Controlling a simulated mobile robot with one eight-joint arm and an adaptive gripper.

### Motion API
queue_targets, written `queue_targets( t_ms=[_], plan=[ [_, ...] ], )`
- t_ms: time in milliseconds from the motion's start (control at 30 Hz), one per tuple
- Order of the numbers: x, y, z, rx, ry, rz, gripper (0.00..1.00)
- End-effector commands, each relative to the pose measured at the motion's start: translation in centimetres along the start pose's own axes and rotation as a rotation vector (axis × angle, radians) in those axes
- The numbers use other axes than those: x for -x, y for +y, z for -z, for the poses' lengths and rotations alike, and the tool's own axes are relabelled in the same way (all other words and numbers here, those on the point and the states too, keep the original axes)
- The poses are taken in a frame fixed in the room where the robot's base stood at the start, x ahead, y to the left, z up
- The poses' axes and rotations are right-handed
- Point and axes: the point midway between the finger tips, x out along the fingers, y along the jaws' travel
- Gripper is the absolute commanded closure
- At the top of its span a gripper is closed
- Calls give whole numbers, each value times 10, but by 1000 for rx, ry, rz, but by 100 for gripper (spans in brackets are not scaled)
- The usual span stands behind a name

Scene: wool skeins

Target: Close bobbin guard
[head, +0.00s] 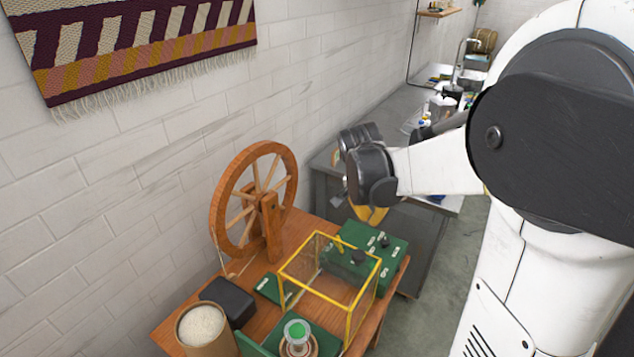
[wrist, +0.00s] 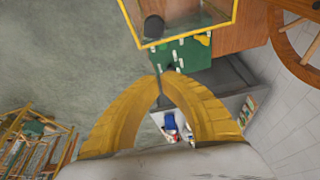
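The bobbin guard (head: 315,291) is a clear box with a yellow frame on the wooden table, in front of and partly over a green unit with dark knobs (head: 385,246). Part of its yellow frame (wrist: 185,38) shows at the top of the wrist view. I cannot tell whether the guard is fully closed. My gripper (head: 369,215) is above the far side of the green unit, apart from the guard. In the wrist view its yellow fingers (wrist: 159,78) meet at the tips with nothing between them.
A wooden spinning wheel (head: 252,200) stands left of the guard against the wall. A bobbin (head: 297,333), a black box (head: 228,301) and a tub of white material (head: 203,330) are at the near side.

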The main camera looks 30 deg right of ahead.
Motion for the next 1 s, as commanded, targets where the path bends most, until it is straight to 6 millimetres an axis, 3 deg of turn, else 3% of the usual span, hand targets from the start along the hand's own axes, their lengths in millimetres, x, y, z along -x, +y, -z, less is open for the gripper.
queue_targets(
  t_ms=[267,700,1000],
  plan=[
    [-23,3,8,-50,-3,-25,100],
    [-113,5,7,-48,-3,-24,100],
    [-100,3,-28,-46,-3,-22,100]
  ],
)
